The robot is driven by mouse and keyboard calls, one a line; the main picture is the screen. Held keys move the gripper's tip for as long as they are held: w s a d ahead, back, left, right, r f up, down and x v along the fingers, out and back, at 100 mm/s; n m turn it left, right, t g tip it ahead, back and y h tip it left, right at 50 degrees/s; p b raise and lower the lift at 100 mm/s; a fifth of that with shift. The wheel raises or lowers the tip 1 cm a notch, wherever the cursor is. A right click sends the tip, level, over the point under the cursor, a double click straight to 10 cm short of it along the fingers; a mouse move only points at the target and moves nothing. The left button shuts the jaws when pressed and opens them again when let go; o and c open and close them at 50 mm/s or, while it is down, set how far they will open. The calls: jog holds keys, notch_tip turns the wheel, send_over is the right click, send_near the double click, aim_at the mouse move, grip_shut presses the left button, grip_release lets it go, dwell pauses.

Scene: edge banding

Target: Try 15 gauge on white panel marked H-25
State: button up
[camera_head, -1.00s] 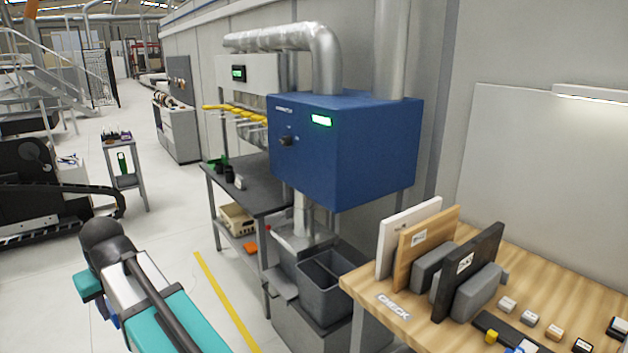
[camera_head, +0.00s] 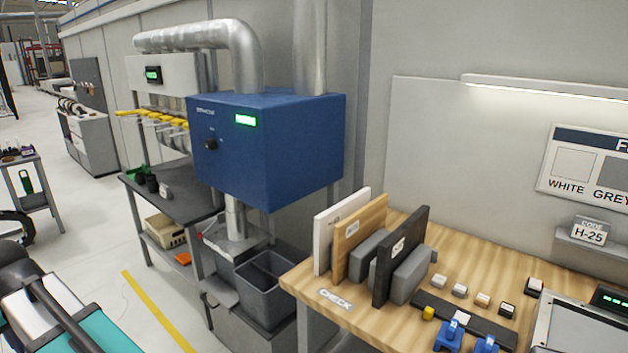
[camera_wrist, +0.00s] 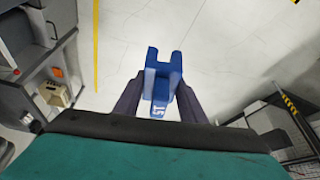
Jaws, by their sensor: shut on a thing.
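A blue gauge (camera_wrist: 163,75) with a forked end shows in the wrist view. Its white mark looks like 15 seen upside down. My gripper (camera_wrist: 158,100) is shut on it, with a dark finger on each side, above the floor and away from the bench. The white panel (camera_head: 322,245) stands upright at the left end of the panel row in the head view. Its label is too small to read. A card marked H-25 (camera_head: 588,235) sits on a small wall shelf. The gripper itself is not visible in the head view.
A wood panel (camera_head: 375,217) and a black panel (camera_head: 411,240) stand beside the white one, with grey blocks between. A CHECK label (camera_head: 335,299) marks the bench front. Blue gauges (camera_head: 448,336) stand at the bench's near edge. A grey bin (camera_head: 266,288) stands left of the bench.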

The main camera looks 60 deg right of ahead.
jog(key=s+d+r+m+g+h+p, duration=0.1)
jog(key=s+d+r+m, duration=0.25)
jog(key=d, duration=1.05)
jog(key=s+d+r+m+h, duration=0.15)
jog(key=d+m, duration=0.25)
jog(key=d, duration=0.9)
jog(key=s+d+r+m+g+h+p, duration=0.1)
jog(key=s+d+r+m, duration=0.2)
jog(key=d, duration=1.1)
notch_tip(320, 180, up, 8)
jog(key=m+g+p, duration=0.1)
jog(key=m+g, duration=0.3)
jog(key=m, duration=0.6)
send_over(332, 209)
jog(key=a, duration=0.1)
jog(key=shift+w+a+r+h, duration=0.15)
jog(key=shift+a+h, duration=0.1)
jog(key=shift+h, duration=0.2)
jog(key=shift+f+b, duration=1.5)
jog(key=shift+f, duration=1.8)
jog(key=shift+f, duration=0.55)
